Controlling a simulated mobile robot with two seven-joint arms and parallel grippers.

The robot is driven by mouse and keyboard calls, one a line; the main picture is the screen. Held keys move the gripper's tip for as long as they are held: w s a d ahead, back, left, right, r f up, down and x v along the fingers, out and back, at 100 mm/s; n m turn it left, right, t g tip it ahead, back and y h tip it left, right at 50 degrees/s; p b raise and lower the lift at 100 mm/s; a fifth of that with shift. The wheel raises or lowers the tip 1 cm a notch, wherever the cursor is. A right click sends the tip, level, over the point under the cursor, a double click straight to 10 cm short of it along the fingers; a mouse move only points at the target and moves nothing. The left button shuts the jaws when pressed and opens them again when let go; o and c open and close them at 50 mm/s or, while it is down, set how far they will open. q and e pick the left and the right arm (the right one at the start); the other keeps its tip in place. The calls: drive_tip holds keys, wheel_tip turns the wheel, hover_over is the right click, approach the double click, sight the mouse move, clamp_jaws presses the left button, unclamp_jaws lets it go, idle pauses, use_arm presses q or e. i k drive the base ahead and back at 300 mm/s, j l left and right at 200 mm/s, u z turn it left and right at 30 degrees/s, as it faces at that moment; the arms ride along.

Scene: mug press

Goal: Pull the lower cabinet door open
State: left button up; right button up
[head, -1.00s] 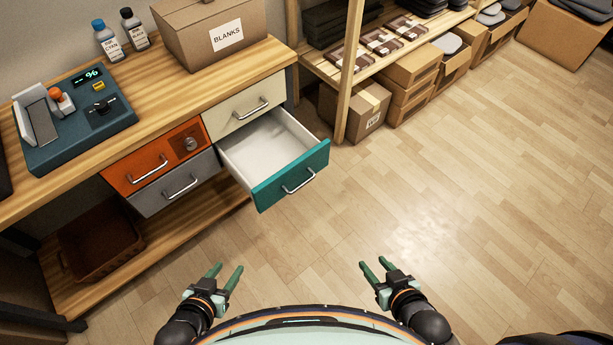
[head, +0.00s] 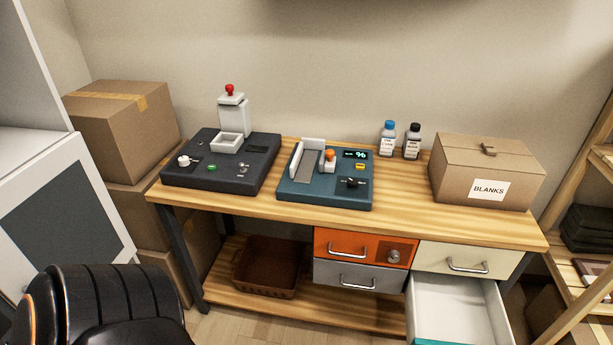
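A white cabinet (head: 105,195) with a dark grey front panel (head: 62,220) stands at the far left of the head view, cut off by the picture's edge. A tall pale panel (head: 28,75) rises above it. I see no handle on the visible part, and I cannot tell whether this front is the lower door or whether it is ajar. Its lower part is hidden behind a black ribbed chair-like back. Neither of my grippers is in view.
The chair-like back (head: 108,300) blocks the lower left. Cardboard boxes (head: 122,130) stand between cabinet and wooden bench (head: 400,214). An open white drawer (head: 460,305) juts out at the lower right. Several closed drawers, including an orange one (head: 340,246), sit beside it.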

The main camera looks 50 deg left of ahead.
sight(57, 207)
drive_tip(key=u, duration=3.1)
drive_tip(key=i+j+u, duration=0.5)
drive_tip(key=i+l, duration=0.05)
drive_tip(key=i, duration=0.05)
